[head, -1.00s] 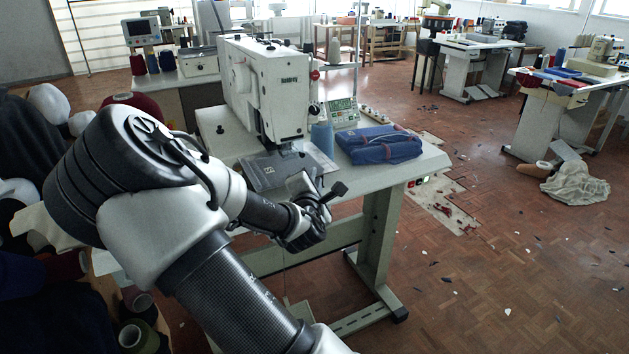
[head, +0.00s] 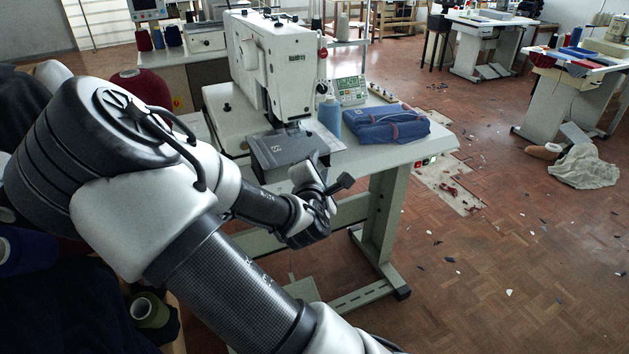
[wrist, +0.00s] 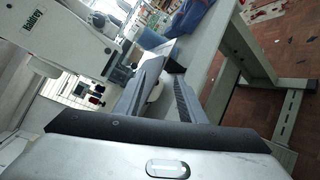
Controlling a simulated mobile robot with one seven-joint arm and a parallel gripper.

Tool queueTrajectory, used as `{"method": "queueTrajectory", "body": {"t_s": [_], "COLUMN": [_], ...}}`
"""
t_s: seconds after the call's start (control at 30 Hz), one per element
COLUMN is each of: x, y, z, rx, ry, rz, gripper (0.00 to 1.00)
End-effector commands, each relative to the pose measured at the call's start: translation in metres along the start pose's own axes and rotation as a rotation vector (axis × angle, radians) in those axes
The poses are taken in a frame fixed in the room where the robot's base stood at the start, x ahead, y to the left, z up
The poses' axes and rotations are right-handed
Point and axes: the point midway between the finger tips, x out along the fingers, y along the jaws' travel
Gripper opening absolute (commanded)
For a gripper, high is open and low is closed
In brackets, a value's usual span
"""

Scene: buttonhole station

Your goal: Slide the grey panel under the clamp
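The grey panel (head: 283,152), dark with a small pale mark, is at the front of the white sewing machine (head: 275,65) in the head view. Its far edge is close to the clamp area (head: 296,126) under the machine's head; I cannot tell whether it is under the clamp. My gripper (head: 318,186) is at the panel's near right side in the head view, by the table's front edge. In the wrist view my gripper's fingers (wrist: 168,82) look apart, with a pale shape showing between them. I cannot clearly make out the panel there.
A blue thread cone (head: 330,114) and a folded blue bundle (head: 386,126) stand right of the machine head. A control box (head: 350,90) is behind them. The white table (head: 425,148) has a little bare top at its right end. The floor to the right has scattered scraps.

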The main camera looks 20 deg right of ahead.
Motion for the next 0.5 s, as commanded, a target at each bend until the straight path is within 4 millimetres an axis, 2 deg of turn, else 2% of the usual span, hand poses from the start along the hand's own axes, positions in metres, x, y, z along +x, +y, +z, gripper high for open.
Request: {"method": "queueTrajectory", "body": {"t_s": [0.03,0.13,0.2,0.5], "x": [-0.015,-0.041,-0.045,-0.072], "y": [0.003,0.003,0.009,0.009], "z": [0.000,0.001,0.004,0.004], "rx": [-0.002,-0.002,-0.006,-0.007], "ry": [0.004,0.004,0.000,0.001], "rz": [-0.001,0.000,-0.002,-0.002], "gripper": [0.37,0.37,0.37,0.37]}}
